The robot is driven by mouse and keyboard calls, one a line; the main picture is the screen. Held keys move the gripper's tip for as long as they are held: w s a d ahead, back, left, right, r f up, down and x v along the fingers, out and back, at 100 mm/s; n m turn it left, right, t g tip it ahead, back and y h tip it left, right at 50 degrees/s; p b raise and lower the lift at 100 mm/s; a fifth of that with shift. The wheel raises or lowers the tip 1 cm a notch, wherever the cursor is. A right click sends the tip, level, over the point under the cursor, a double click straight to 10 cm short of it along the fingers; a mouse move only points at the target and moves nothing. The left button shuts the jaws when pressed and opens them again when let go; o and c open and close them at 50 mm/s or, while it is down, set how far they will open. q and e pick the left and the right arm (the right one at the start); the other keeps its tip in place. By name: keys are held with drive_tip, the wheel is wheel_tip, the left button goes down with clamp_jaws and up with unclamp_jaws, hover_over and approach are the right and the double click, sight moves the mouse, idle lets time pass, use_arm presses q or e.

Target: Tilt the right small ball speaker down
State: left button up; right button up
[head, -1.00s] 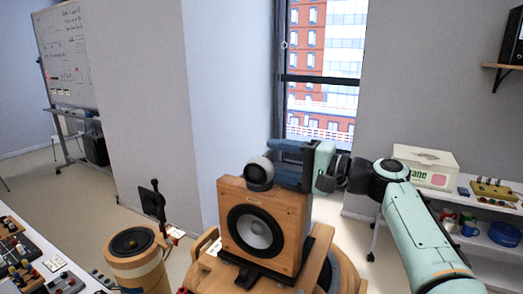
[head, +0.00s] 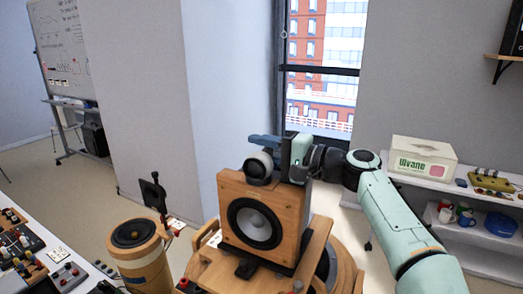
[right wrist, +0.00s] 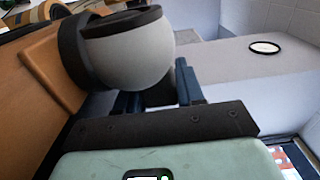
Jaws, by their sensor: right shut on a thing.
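The small ball speaker (head: 256,169) is a pale grey ball with a dark base on top of a wooden box speaker (head: 232,193). In the right wrist view the ball (right wrist: 135,58) fills the upper left, with a dark ring at its left and a dark cap on top. My right gripper (head: 266,146) reaches in from the right, with its blue fingers at the top and right of the ball. It is shut on the ball speaker, though the exact contact is partly hidden. My left gripper is not in view.
The box speaker stands on a round wooden unit (head: 345,262). A wooden cylinder speaker (head: 139,262) and a thin black stand (head: 154,196) are at left. A table with mixers (head: 22,240) is at far left. White shelves (head: 490,260) with a box (head: 424,160) are at right.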

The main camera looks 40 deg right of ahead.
drive_tip(key=shift+s+a+r+n+b, duration=0.15)
drive_tip(key=shift+r+n+b, duration=0.15)
drive_tip(key=shift+n, duration=0.45)
drive_tip(key=shift+w+a+r+n+b, duration=0.1)
drive_tip(key=shift+a+r+n+b, duration=0.1)
drive_tip(key=shift+n+b, duration=0.4)
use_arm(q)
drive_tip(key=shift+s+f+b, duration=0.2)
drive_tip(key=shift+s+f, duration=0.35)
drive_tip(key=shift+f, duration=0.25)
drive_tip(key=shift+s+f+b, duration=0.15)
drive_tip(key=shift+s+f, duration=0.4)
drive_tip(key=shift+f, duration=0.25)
use_arm(e)
drive_tip(key=shift+s+a+r+n, duration=0.1)
drive_tip(key=shift+r+n, duration=0.2)
drive_tip(key=shift+n, duration=0.5)
drive_tip(key=shift+s+a+r+n, duration=0.1)
drive_tip(key=shift+r+n, duration=0.15)
drive_tip(key=shift+n, duration=0.5)
drive_tip(key=o, duration=1)
drive_tip(key=shift+c, duration=0.2)
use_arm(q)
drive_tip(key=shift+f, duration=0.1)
use_arm(e)
drive_tip(key=shift+s, duration=0.1)
